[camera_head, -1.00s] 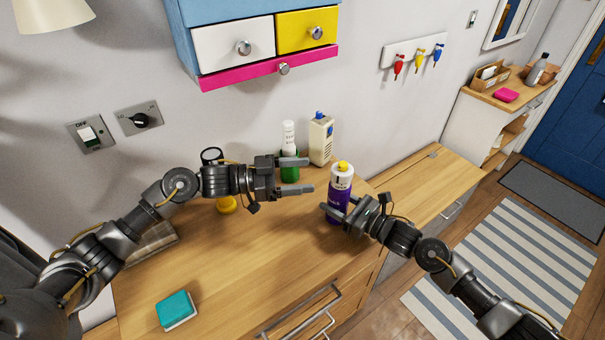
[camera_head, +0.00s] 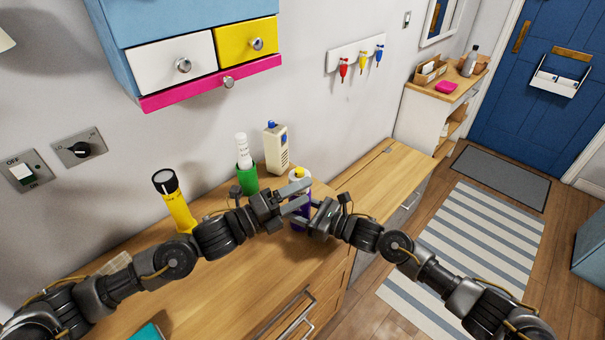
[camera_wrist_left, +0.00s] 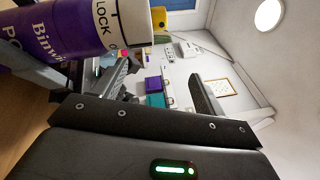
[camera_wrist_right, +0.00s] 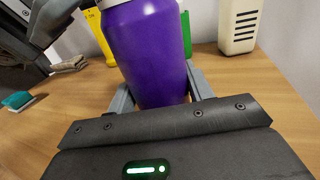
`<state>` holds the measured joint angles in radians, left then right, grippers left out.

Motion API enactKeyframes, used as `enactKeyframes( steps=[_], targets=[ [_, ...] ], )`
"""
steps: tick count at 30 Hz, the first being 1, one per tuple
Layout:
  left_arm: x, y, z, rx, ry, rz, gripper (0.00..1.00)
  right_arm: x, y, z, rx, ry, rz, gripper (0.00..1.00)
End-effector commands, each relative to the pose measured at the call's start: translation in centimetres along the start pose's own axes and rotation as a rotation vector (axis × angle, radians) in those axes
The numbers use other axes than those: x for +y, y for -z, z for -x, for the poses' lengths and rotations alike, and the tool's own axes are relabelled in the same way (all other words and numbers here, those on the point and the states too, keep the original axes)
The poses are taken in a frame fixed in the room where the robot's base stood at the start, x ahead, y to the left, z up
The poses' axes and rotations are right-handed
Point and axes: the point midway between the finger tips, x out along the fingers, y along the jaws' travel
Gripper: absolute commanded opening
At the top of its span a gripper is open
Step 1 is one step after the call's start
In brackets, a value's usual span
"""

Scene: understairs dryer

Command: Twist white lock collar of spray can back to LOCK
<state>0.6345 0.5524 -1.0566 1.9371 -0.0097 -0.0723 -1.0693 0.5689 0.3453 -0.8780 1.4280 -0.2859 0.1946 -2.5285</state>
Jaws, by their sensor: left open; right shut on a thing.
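The spray can (camera_head: 302,213) has a purple body, a white collar (camera_head: 299,175) and a yellow nozzle, and stands upright on the wooden top. My right gripper (camera_wrist_right: 162,95) is shut around its purple body. My left gripper (camera_head: 302,195) is open, its fingers near the top of the can in the head view and partly hiding it. In the left wrist view, the white collar (camera_wrist_left: 112,24) shows the word LOCK and a mark beside it. There the can is at upper left, not clearly between the left fingers (camera_wrist_left: 160,90); I cannot tell whether they touch.
Close behind the can stand a green cup (camera_head: 246,180) holding a white item and a cream bottle (camera_head: 276,148). A yellow flashlight (camera_head: 174,202) stands further left. A teal sponge (camera_head: 148,332) lies at the front. The blue drawer unit (camera_head: 170,20) hangs above.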

Motion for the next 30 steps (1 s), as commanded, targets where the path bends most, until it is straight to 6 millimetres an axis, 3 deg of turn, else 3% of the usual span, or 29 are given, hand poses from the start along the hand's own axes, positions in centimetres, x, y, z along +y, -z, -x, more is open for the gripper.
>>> enactKeyframes(
  steps=[9,15,24,30],
  targets=[
    [-1.4,3.0,-0.1,-0.107,-0.045,-0.686,0.72,0.0,0.0,0.0,0.000,0.001,0.000,0.20],
    [-1.6,2.6,1.1,-0.207,-0.195,-1.024,0.72,0.0,0.0,0.0,0.000,0.001,0.000,0.20],
    [0.0,0.3,4.5,-0.259,-0.492,-1.221,0.72,0.0,0.0,0.0,0.000,0.001,0.000,0.20],
    [0.6,0.0,5.3,-0.249,-0.557,-1.249,0.72,0.0,0.0,0.0,0.000,0.001,0.000,0.20]
  ],
)
